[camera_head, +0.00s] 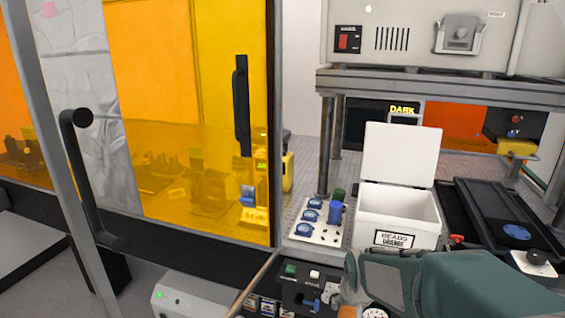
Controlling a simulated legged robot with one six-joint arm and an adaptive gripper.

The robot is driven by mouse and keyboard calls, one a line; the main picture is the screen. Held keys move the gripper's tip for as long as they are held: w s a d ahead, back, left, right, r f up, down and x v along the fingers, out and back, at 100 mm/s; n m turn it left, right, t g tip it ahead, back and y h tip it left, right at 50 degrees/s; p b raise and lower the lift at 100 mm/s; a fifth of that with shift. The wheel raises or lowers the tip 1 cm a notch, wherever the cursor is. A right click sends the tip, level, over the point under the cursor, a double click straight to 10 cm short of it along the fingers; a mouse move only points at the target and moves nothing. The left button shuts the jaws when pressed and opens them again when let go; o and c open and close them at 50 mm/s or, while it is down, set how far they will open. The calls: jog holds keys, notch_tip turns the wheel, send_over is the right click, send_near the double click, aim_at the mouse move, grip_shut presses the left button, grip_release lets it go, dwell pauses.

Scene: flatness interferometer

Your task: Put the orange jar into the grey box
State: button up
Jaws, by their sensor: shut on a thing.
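A pale grey-white box (398,207) stands open right of centre, its lid (401,154) raised upright at the back. Its front carries a label whose first word reads BEADS. The inside I can see looks empty. My arm, in teal, reaches in from the lower right. My gripper (351,284) is at its left end, in front of and below the box, left of its label. It is shut, and a small orange-tan patch just under it, at the bottom edge, seems to be the orange jar (347,311). Most of the jar is hidden or out of frame.
A white plate (318,234) with blue-topped pieces and a blue cup (335,213) stands left of the box. A black tray (497,215) lies to its right. A control panel (292,287) is at the front. A steel shelf (440,86) spans above; a yellow enclosure window (190,110) fills the left.

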jog(key=x, duration=1.8)
jog(key=shift+d+f+n, duration=0.15)
jog(key=shift+d+n, duration=0.15)
